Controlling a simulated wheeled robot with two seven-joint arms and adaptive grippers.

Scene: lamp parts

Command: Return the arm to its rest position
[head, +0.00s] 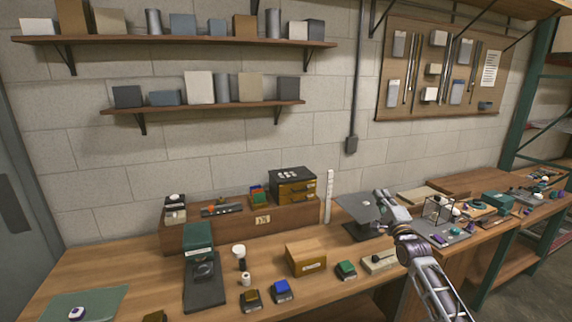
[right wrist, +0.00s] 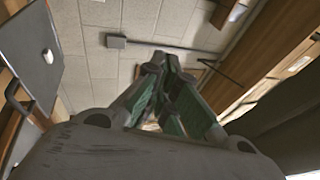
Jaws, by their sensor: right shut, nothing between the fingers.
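My right arm comes up from the lower right in the head view, over the front of the bench. My right gripper (head: 383,195) is at its upper end, in front of a dark flat plate on a stand (head: 362,208). In the right wrist view, the fingers of the right gripper (right wrist: 165,68) are closed together and hold nothing. The wall and a conduit box show beyond them. My left gripper is in neither view.
The wooden bench (head: 130,262) holds a wooden box (head: 306,258), a dark device with a green top (head: 204,290), and small green and blue blocks. A tray (head: 440,232) with small parts lies right of the gripper. Shelves (head: 200,106) and a pegboard (head: 440,106) hang above.

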